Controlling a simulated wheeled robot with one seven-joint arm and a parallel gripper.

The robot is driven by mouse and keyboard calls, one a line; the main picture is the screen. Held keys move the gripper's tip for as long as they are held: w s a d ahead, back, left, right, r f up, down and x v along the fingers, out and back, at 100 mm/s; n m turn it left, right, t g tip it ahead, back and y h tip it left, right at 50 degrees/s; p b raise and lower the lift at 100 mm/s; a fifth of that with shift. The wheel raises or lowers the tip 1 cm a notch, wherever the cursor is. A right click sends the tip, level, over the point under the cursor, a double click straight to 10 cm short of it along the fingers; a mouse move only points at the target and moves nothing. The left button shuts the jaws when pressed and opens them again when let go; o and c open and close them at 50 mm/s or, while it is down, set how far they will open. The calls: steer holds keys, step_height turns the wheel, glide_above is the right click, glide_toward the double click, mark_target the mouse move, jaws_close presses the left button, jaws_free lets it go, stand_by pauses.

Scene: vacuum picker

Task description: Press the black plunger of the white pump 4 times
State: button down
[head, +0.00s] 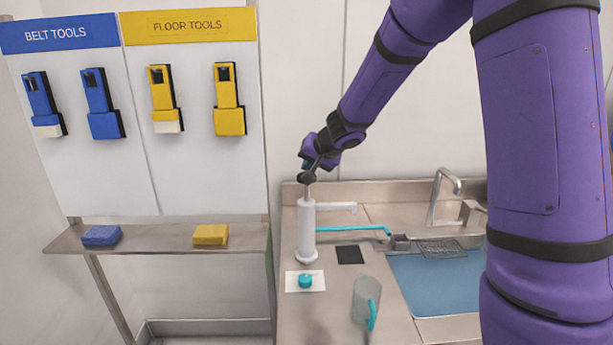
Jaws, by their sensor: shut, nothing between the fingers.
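The white pump (306,230) stands upright on the steel counter, with a white spout pointing right. Its black plunger knob (306,179) sits on a thin rod above the pump body, and some of the rod shows. My gripper (309,168) is shut and empty, directly at the top of the plunger. Whether the fingertips touch the knob is hard to tell, because the parts are small and dark and overlap.
On the counter (335,260) are a teal knob (305,281) on a white card, a black square pad (350,254), a clear jug (366,300) with a teal handle, and a teal-handled tool (350,229). A sink with blue basin (435,285) lies right. A shelf with sponges (210,235) stands left.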

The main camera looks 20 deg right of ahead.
steer(key=shift+f, duration=2.1)
stand_by(2.1)
steer(key=shift+r, duration=2.55)
steer(key=shift+r, duration=2.5)
